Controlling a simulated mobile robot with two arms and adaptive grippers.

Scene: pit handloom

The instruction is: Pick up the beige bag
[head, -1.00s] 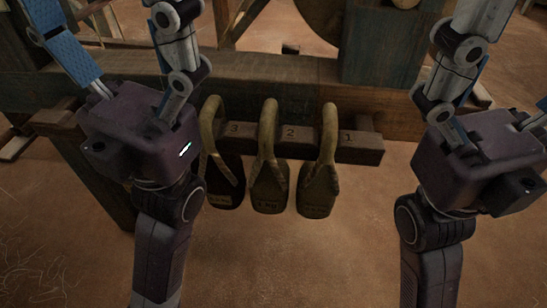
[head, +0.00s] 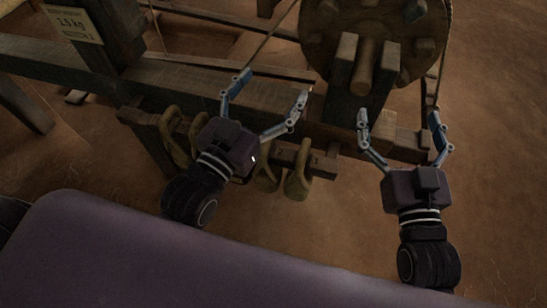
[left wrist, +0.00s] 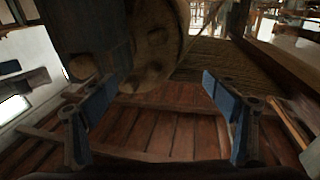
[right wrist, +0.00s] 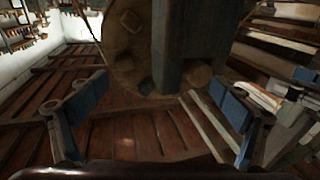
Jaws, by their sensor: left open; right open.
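Several tan-looking hanging bags with looped handles are in the head view, on a pegged wooden rail. The right one (head: 298,183) hangs clear, the middle one (head: 266,180) is partly hidden by my left gripper, and a left one (head: 174,142) shows beside my left wrist. I cannot tell which is the beige bag. My left gripper (head: 272,88) is open and empty, fingers pointing past the beam, its body in front of the bags. My right gripper (head: 400,117) is open and empty, right of the bags. Neither wrist view shows a bag.
A thick wooden beam (head: 190,85) runs behind the bags, with the rail (head: 320,163) in front of it. A large wooden wheel (head: 405,35) and a post stand at the back right. A weight sign (head: 72,24) reads 1.5 kg. Earthen floor lies clear at right.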

